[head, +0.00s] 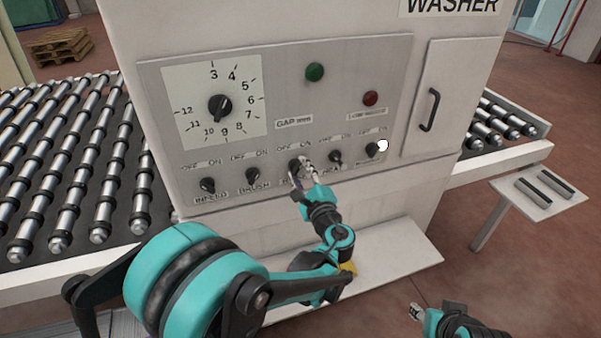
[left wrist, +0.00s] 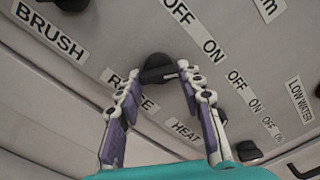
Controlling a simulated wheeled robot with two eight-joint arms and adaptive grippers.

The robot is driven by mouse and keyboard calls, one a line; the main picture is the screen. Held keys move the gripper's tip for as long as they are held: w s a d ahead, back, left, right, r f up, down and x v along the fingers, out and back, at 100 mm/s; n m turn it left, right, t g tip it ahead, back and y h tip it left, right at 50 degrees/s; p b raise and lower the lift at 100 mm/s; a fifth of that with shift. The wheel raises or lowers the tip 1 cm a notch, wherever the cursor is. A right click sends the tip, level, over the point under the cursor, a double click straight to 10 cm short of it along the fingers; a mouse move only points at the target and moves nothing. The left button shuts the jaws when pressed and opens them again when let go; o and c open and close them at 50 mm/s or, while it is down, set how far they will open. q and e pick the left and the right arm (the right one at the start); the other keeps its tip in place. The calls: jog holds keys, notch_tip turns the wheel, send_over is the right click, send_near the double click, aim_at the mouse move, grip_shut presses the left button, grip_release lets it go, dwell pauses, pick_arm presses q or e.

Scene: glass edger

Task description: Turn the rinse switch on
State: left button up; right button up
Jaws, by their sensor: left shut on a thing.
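The rinse switch (head: 294,164) is a black rotary knob, the middle one in the bottom row of the washer's control panel. It also shows in the left wrist view (left wrist: 158,66), above a partly covered RINSE label, with OFF and ON labels above. My left gripper (head: 303,168) is at this knob, its two fingertips on either side and shut on it. The fingers partly hide the knob in the head view, so I cannot tell exactly which way it points. My right gripper (head: 416,312) is low at the right, away from the panel; its fingers are too small to judge.
Knobs for infeed (head: 207,185), brush (head: 252,175) and heat (head: 335,157) stand in the same row, close to my left gripper. A large dial (head: 220,106), a green button (head: 315,72) and a red button (head: 370,98) are above. A roller conveyor (head: 60,165) lies left.

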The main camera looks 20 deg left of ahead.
dwell(0.4)
pick_arm(q)
jog(key=o, duration=1.2)
jog(key=shift+c, duration=0.2)
jog(key=v, duration=1.2)
